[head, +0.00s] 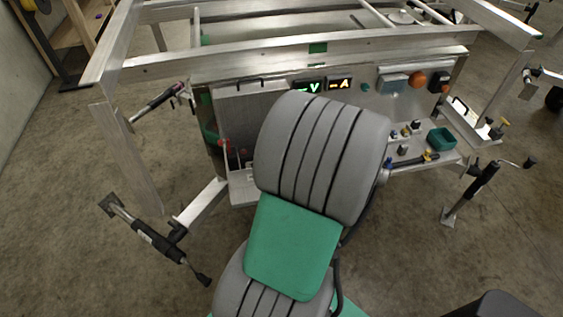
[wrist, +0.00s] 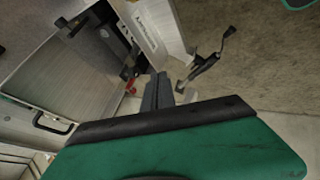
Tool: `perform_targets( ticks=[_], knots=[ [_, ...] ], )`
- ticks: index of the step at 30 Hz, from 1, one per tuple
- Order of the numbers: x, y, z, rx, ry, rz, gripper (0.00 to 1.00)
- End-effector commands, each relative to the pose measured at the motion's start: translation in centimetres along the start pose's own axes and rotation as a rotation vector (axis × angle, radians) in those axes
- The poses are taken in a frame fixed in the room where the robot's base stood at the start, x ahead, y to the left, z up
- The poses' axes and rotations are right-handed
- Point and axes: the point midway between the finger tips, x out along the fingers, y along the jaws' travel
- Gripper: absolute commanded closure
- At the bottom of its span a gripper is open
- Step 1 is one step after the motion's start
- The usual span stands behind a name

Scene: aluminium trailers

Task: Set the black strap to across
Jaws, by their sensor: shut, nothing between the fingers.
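My gripper (wrist: 157,80) shows in the wrist view as two dark fingers side by side, shut and empty. It points toward the trailer's front corner, near a small red part (wrist: 130,88). Black fittings (wrist: 112,30) sit on a grey panel at the upper left of the wrist view; I cannot tell whether one of them is the black strap. I cannot make out the strap for certain in the head view either. There my grey and green arm covers the middle of the panel and hides my gripper.
A silver box (head: 247,112) is left of my arm.

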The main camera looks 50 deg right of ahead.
Motion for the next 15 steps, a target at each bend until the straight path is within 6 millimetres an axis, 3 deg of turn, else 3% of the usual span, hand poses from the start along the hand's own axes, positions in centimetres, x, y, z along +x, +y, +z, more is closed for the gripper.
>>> perform_targets(
  ticks=[5,9,15],
  knots=[
    [3.9,-0.1,-0.2,-0.001,0.003,-0.007,1.0],
    [4.6,2.4,-0.2,-0.001,0.0,-0.002,1.0],
    [5.3,3.6,-0.1,0.0,-0.001,0.0,1.0]
  ],
)
